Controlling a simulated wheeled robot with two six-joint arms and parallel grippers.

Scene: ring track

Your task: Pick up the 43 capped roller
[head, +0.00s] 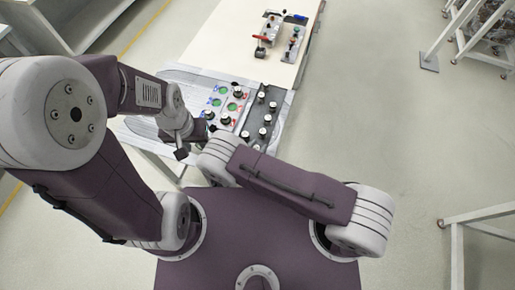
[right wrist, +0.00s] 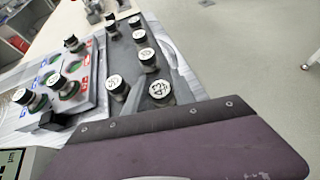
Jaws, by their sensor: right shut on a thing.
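The 43 capped roller (right wrist: 160,89) shows its white "43" label and black cap in the right wrist view, at the near right end of the dark tray (right wrist: 181,84). In the head view the same roller (head: 257,147) stands at the near end of the tray, just beyond my right arm, which hides the right gripper. My left gripper (head: 182,152) is left of the tray, at the table's near edge; its jaw opening is not clear.
Several other capped rollers (right wrist: 148,58) stand close behind it in the tray. Left is a board (head: 218,100) with green spots and rollers. Further back, a pale table (head: 235,40) carries fixtures with a red-handled part (head: 260,46). Open floor lies to the right.

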